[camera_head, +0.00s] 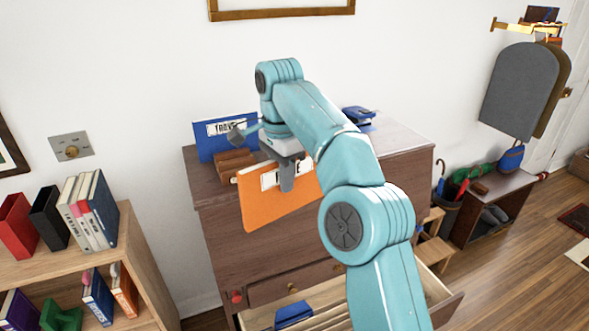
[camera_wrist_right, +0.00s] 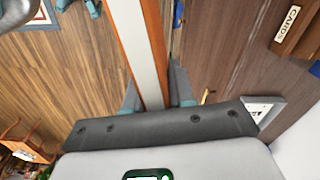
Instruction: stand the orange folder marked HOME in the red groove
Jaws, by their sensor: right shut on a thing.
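The orange folder (camera_head: 268,208) is held in front of the dresser's top edge in the head view, tilted, with a white label whose text is partly covered. My right gripper (camera_head: 287,183) is shut on its upper part. In the right wrist view the folder (camera_wrist_right: 150,45) shows edge-on, its pale pages between orange covers, between the fingers of my right gripper (camera_wrist_right: 156,96). A brown wooden holder (camera_head: 232,165) sits on the dresser top behind the folder. I cannot make out a red groove. My left gripper is not in view.
A blue labelled folder (camera_head: 212,140) stands at the dresser's back left. A blue object (camera_head: 358,114) lies at the back right. The dresser's lower drawer (camera_head: 330,308) is open, with a blue item inside. A bookshelf (camera_head: 135,250) stands left. The right dresser top (camera_head: 395,140) is clear.

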